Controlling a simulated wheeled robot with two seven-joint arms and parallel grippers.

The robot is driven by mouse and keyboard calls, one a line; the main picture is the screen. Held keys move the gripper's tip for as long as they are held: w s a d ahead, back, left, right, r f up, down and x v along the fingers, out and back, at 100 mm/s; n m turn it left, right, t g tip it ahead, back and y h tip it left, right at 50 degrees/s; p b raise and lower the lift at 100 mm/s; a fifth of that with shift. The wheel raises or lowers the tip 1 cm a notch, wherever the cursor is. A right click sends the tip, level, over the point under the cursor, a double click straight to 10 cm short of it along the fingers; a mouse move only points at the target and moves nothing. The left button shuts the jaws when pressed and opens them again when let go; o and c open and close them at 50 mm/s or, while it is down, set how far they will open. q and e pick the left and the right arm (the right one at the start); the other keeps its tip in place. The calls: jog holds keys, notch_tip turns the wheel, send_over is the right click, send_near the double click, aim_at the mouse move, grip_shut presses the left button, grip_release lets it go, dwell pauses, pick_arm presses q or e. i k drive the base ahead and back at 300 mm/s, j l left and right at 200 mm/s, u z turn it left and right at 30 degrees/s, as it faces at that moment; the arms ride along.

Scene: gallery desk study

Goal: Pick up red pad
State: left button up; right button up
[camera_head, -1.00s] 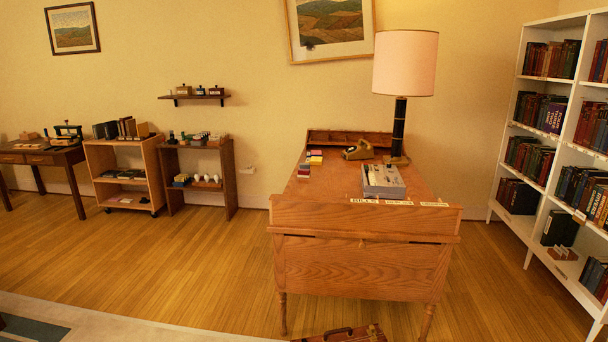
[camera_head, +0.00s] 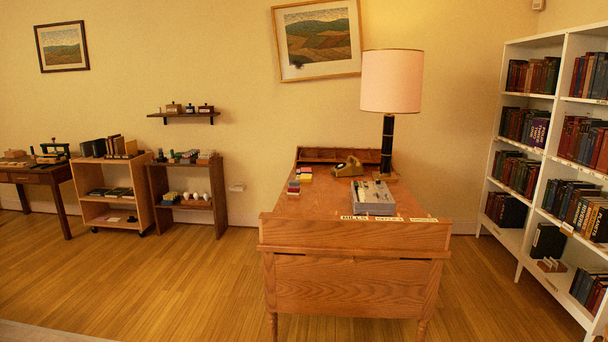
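A group of small coloured pads lies on the left side of the wooden desk (camera_head: 340,235), towards its back. Neither of my grippers is in view.
The desk also holds a grey tray (camera_head: 373,210), a telephone (camera_head: 348,167) and a lamp (camera_head: 391,82). A white bookcase (camera_head: 535,145) stands at the right, a low wooden shelf (camera_head: 219,190) at the left. Wooden floor is clear left of the desk.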

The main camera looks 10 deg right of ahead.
aim_at(291, 190)
jog(key=i+j+u, duration=0.35)
jog(key=i, duration=0.4)
jog(key=i+u, duration=0.3)
jog(key=i, duration=0.5)
jog(key=i+z, duration=0.15)
jog(key=i, duration=0.3)
jog(key=i+j+z, duration=0.15)
jog(key=i, duration=0.3)
jog(key=i+j+z, duration=0.15)
jog(key=i, duration=0.3)
jog(key=i+j+z, duration=0.15)
jog(key=i, duration=0.3)
jog(key=i+j+z, duration=0.15)
jog(key=i+j, duration=0.15)
jog(key=i, duration=0.1)
